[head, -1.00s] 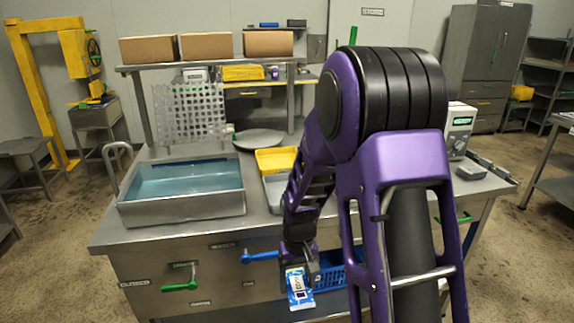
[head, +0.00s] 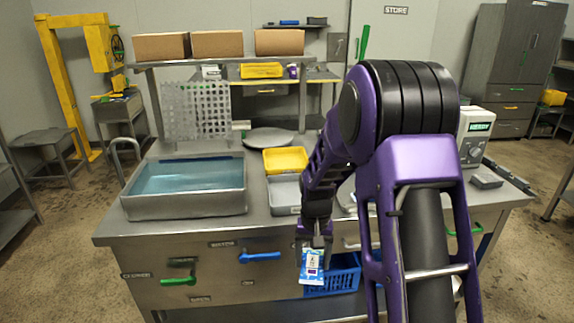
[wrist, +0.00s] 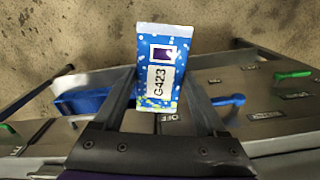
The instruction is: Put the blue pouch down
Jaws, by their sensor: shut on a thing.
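The blue pouch (head: 312,267) is a small flat packet with a white label. In the wrist view the blue pouch (wrist: 166,62) shows the label "G423" and a dark purple square. My gripper (head: 314,243) is shut on the pouch at one end and holds it in the air in front of the workbench. In the head view the pouch hangs down from the fingers, just in front of a blue basket (head: 338,278). The pouch hides part of the basket. Whether the two touch cannot be told.
The workbench (head: 120,232) carries a water-filled basin (head: 187,178), a yellow tray (head: 285,160), a grey tray (head: 284,192) and a round plate (head: 268,137). Blue and green handles (head: 260,257) stick out of its front. A control box (head: 474,137) stands at the right. Open floor lies left.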

